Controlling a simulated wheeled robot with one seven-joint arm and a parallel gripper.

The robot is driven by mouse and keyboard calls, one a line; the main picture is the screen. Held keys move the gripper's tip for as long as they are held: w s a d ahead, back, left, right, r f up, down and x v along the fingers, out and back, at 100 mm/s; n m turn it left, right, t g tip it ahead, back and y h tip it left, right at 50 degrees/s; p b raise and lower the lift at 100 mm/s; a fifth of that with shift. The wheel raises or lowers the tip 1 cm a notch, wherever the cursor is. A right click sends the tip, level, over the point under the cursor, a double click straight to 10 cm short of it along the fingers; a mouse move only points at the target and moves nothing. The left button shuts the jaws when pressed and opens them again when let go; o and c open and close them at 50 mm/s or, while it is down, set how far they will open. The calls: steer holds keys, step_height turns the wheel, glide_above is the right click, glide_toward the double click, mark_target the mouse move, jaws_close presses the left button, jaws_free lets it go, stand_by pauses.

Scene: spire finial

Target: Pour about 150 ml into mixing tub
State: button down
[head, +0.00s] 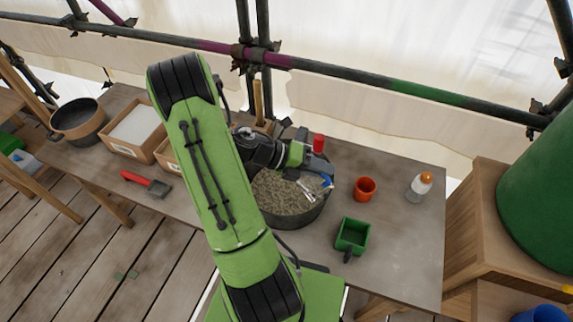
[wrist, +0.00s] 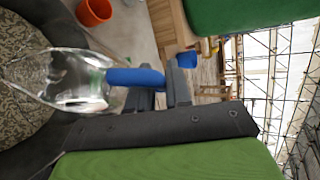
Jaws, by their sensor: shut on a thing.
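The mixing tub (head: 322,212) is a round dark tub on the table, filled with grey-brown grainy mix. Its dark wall also fills the left of the wrist view (wrist: 28,158). My gripper (head: 318,172) is over the tub's far right part. It is shut on the blue handle (wrist: 135,77) of a clear jug (wrist: 72,82), which also shows in the head view (head: 305,190). The jug lies tipped, its clear body reaching over the mix. I cannot tell how much liquid is in it or whether any is running out.
Right of the tub stand an orange cup (head: 365,189), a green scoop (head: 352,236) and a clear bottle with an orange cap (head: 417,190). A red can (head: 319,143) is behind. A dark pot (head: 77,122), boxes (head: 133,130) and a red-handled tool (head: 147,183) are left.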

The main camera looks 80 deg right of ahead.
mark_target(325, 183)
steer(key=shift+w+d+r+n+g, duration=0.3)
steer(key=shift+w+r+g, duration=0.1)
steer(key=shift+r, duration=0.1)
stand_by(0.8)
steer(key=s+a+f+m+t, duration=0.1)
steer(key=s+f+m+t+b, duration=0.1)
steer(key=t, duration=0.1)
steer(key=s+a+f+t+h, duration=0.1)
steer(key=shift+s+a+f+m, duration=0.35)
steer(key=shift+f+m, duration=0.05)
steer(key=shift+w+d+h+b, duration=0.25)
steer(key=shift+h+b, duration=0.05)
steer(key=shift+b, duration=0.55)
steer(key=shift+s+r, duration=0.15)
steer(key=shift+r, duration=0.1)
steer(key=shift+d+f+b, duration=0.1)
steer(key=shift+f+b, duration=0.05)
steer(key=shift+b, duration=1.45)
steer(key=shift+f+b, duration=0.1)
steer(key=shift+b, duration=0.6)
